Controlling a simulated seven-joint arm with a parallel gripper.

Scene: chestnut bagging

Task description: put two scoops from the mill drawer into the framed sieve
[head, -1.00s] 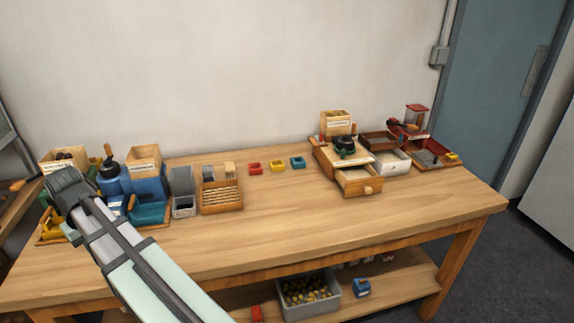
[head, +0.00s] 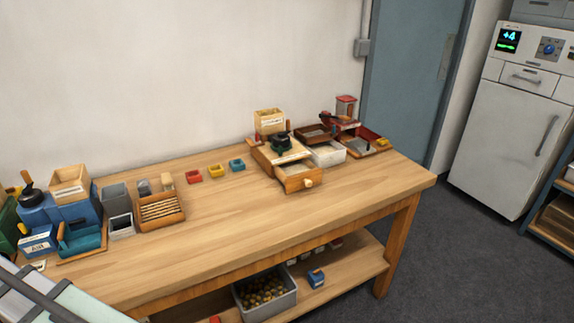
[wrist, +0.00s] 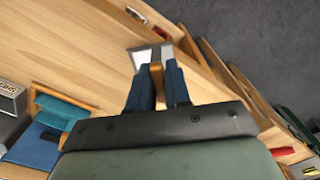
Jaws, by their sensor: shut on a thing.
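My gripper (wrist: 157,72) shows in the wrist view, its blue fingers shut on the brown handle of a scoop. In the head view only part of my arm shows at lower left, and the gripper is out of frame. A wooden mill (head: 283,154) stands toward the right end of the table, with its drawer (head: 300,180) pulled out. A dark-brown framed tray (head: 315,134) behind it may be the framed sieve; its mesh is not clear.
A blue mill (head: 62,205) with a teal drawer (head: 80,240) stands at the left. A slatted wooden box (head: 160,212) and small coloured cups (head: 215,171) lie between the mills. A white tray (head: 327,155) adjoins the wooden mill. The table's front middle is clear.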

